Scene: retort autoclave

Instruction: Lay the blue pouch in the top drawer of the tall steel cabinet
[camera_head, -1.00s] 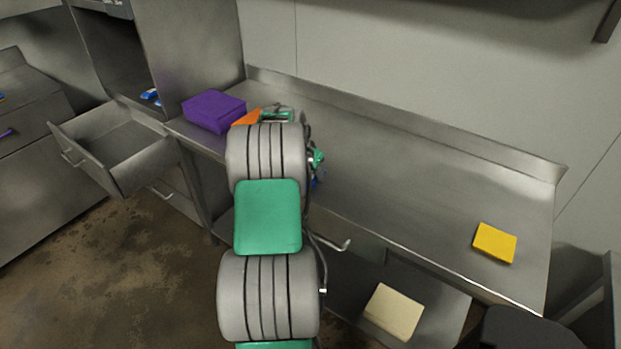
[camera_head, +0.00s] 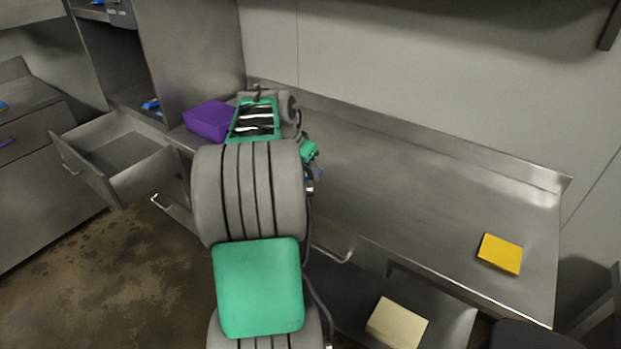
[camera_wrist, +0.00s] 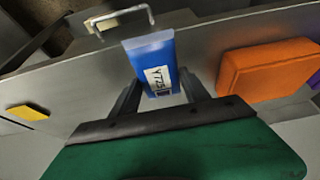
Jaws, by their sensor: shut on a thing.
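The blue pouch (camera_wrist: 152,60), with a white label, is upright in the wrist view between the two fingers of my gripper (camera_wrist: 160,88), which is shut on it. The tall steel cabinet (camera_head: 192,50) stands at the left end of the counter in the head view. Its top drawer (camera_head: 152,182) is pulled out toward the floor side and looks empty inside. The arm is to the right of the drawer, over the counter.
A purple box (camera_head: 207,120) sits on the counter beside the cabinet. An orange block (camera_wrist: 265,68) shows in the wrist view. A yellow block (camera_head: 500,253) lies at the counter's right end, a cream block (camera_head: 397,322) on the lower shelf. The counter's middle right is clear.

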